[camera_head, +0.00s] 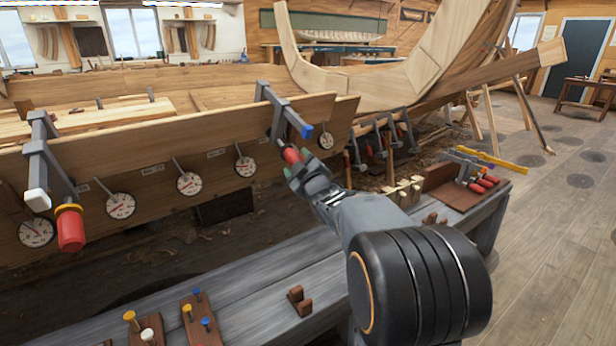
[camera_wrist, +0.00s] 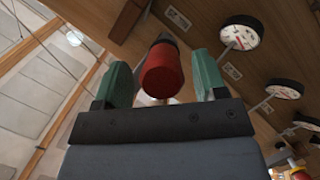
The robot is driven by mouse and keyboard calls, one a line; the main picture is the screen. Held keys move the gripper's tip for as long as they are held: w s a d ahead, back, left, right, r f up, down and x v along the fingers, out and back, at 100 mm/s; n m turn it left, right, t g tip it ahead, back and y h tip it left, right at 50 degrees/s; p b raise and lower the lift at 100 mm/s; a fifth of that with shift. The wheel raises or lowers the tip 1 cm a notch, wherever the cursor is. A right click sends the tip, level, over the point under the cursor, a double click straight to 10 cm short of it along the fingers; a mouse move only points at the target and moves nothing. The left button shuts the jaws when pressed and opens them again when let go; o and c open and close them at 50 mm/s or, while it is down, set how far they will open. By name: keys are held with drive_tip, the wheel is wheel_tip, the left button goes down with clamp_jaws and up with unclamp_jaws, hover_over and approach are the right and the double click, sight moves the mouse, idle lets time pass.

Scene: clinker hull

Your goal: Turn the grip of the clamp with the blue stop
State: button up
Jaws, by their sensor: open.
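The clamp with the blue stop (camera_head: 306,130) hangs over the top edge of the hull plank, right of centre in the head view. Its red grip (camera_head: 291,155) points down towards my gripper (camera_head: 298,172). In the wrist view the red grip (camera_wrist: 162,72) sits between the two green fingers of my gripper (camera_wrist: 163,82). The fingers are open, with a gap on each side of the grip. The clamp's upper parts are mostly hidden behind the grip in the wrist view.
Another clamp with a white stop (camera_head: 36,196) and red grip (camera_head: 70,228) is on the plank at left. Round dials (camera_head: 189,184) line the plank. A grey bench (camera_head: 250,290) below holds pegs and wooden blocks. More clamps (camera_head: 470,170) lie at its right end.

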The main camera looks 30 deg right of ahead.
drive_tip(key=s+f+p, duration=0.1)
drive_tip(key=s, duration=1.1)
drive_tip(key=shift+s+a+f+p, duration=0.25)
drive_tip(key=shift+s+a+p, duration=0.05)
drive_tip(key=shift+a+p, duration=0.1)
idle(0.6)
drive_tip(key=s+a+r+m+g+h+p, duration=0.3)
drive_tip(key=r+m+g+p, duration=0.55)
drive_tip(key=p, duration=0.85)
drive_tip(key=s+a+r+g+y+p, duration=0.4)
drive_tip(key=s+a+r+g+p, duration=0.3)
drive_tip(key=s+p, duration=0.6)
drive_tip(key=shift+a+r+p, duration=0.6)
drive_tip(key=shift+a+r, duration=0.3)
drive_tip(key=shift+a, duration=0.25)
